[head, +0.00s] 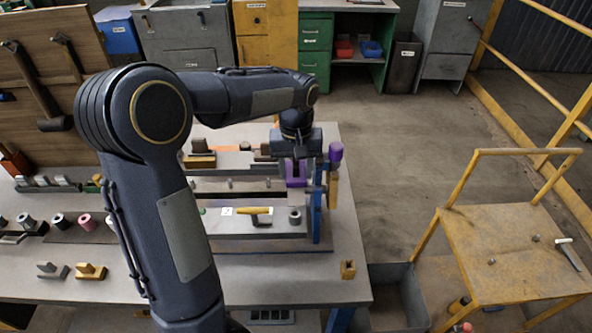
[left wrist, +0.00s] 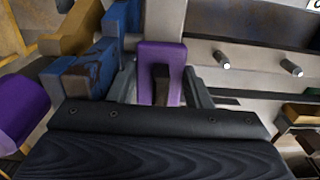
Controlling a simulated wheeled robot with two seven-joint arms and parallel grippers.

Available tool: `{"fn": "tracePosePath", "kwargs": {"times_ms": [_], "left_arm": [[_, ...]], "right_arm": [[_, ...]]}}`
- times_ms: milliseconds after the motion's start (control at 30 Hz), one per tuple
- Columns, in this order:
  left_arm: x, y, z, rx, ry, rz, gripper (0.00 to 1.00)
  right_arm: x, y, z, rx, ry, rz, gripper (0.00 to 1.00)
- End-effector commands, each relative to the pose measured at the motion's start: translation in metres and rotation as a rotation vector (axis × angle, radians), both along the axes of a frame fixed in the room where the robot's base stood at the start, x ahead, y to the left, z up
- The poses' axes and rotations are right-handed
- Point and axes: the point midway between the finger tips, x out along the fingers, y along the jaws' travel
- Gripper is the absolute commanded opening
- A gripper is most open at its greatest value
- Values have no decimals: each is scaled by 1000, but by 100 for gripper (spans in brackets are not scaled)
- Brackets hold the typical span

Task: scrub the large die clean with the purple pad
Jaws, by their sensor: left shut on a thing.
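My left gripper (head: 297,160) reaches down over the right part of the workbench, beside a blue upright. It is shut on a purple piece (head: 296,172), which looks like the purple pad. In the left wrist view the purple piece (left wrist: 174,62) is arch-shaped, with a dark part in its middle, between the fingers. I cannot tell for sure which piece is the large die. My right gripper is out of view.
The blue upright (head: 316,205) and a purple-topped post (head: 336,153) stand close to the gripper. A yellow-handled tool (head: 252,211) and grey ring (head: 295,217) lie in front. A brass block (head: 348,269) sits near the bench corner. A yellow cart (head: 510,250) stands right.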

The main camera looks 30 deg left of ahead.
Motion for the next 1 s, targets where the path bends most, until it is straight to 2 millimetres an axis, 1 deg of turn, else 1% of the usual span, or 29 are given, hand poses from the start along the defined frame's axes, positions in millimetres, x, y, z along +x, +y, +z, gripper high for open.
{"fn": "tracePosePath", "kwargs": {"times_ms": [167, 400, 533, 633, 900, 1000], "left_arm": [[5, 3, 0, 0, 0, 1, 8], [22, 14, -1, 3, -1, 2, 8], [26, 17, -3, 2, 0, 1, 8], [22, 14, -3, 1, 0, 0, 8], [3, 3, -2, 1, 0, 0, 8], [0, 1, -2, 1, 1, 1, 8]], "right_arm": [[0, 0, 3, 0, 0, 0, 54], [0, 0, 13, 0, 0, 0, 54], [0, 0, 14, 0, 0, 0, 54], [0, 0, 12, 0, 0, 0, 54], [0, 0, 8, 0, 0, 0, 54], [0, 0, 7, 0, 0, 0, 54]]}}
